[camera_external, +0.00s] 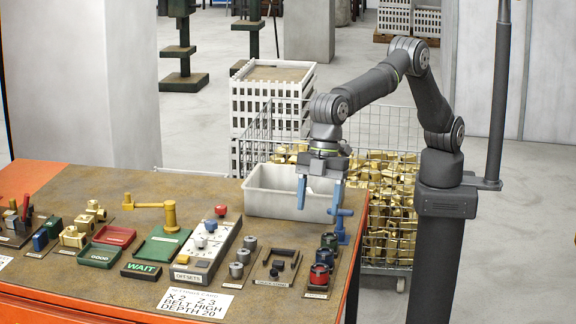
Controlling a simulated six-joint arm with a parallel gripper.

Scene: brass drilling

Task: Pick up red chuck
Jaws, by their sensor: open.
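The red chuck (319,275) is a short red cylinder with a dark top. It stands at the front end of a short row near the table's right edge. Dark blue and dark green pieces stand behind it in the same row. My gripper (318,196) points down with its two blue fingers apart and nothing between them. It hangs above and behind the red chuck, in front of the white bin as seen here.
The white bin (262,206) sits at the table's back right. A blue stand (342,228) rises near the chuck row. A black fork-shaped fixture (283,262) and grey cylinders (243,256) lie to the left. A wire cage of brass parts (392,233) stands beyond the table (125,205).

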